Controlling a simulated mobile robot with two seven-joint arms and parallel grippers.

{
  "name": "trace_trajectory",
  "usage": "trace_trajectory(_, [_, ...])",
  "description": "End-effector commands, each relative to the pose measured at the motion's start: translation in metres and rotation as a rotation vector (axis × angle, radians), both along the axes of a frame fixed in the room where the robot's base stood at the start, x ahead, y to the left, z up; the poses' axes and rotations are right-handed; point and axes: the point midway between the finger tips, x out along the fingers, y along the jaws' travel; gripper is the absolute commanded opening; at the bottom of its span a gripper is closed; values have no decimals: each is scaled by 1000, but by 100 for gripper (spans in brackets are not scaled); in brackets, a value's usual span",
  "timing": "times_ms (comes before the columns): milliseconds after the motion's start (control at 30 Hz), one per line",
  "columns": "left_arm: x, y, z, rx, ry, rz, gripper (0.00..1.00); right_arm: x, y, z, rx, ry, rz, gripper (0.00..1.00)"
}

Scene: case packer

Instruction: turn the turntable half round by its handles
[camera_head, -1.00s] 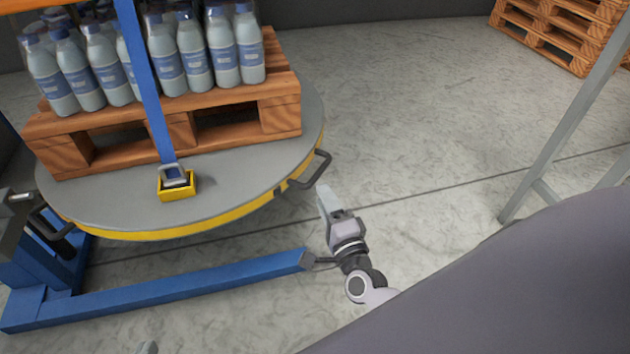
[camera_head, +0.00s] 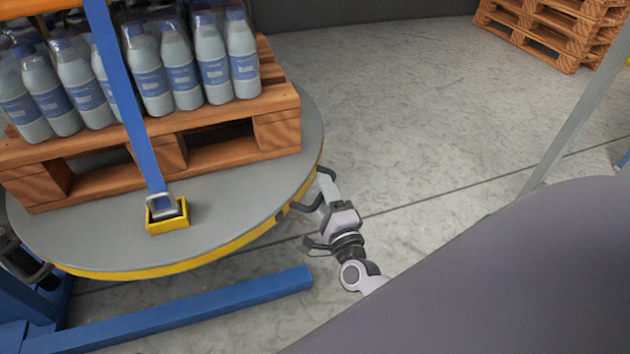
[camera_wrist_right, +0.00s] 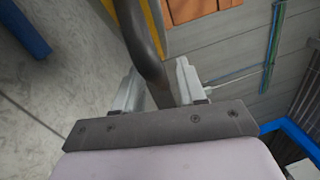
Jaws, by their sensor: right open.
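The turntable (camera_head: 235,195) is a grey round plate with a yellow rim, carrying a loaded wooden pallet. Its dark right handle (camera_head: 306,208) sticks out from the rim. My right gripper (camera_head: 330,188) is at this handle. In the right wrist view the handle (camera_wrist_right: 138,35) passes between the two separated fingers of the right gripper (camera_wrist_right: 158,88), which is open around it.
Blue-capped bottles (camera_head: 160,75) stand on the pallet (camera_head: 275,125), with a blue strap (camera_head: 125,90) down to a yellow bracket (camera_head: 166,220). A blue base leg (camera_head: 200,312) lies low below the turntable. Stacked pallets (camera_head: 555,30) stand far right. Floor between is clear.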

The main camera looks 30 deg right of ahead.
Motion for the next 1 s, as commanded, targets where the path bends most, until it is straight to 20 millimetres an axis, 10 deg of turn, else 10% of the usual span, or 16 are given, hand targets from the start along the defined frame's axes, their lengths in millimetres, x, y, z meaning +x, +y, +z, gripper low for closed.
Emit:
trace_trajectory(333, [0, 1, 0, 5, -1, 1, 0, -1, -2, 0, -1, 0, 0, 40])
trace_trajectory(467, [-1, 1, -1, 5, 2, 1, 0, -1, -2, 0, -1, 0, 0, 1])
trace_trajectory(1000, [-3, -1, -7, -9, 11, -1, 0, 5, -9, -1, -3, 0, 15, 0])
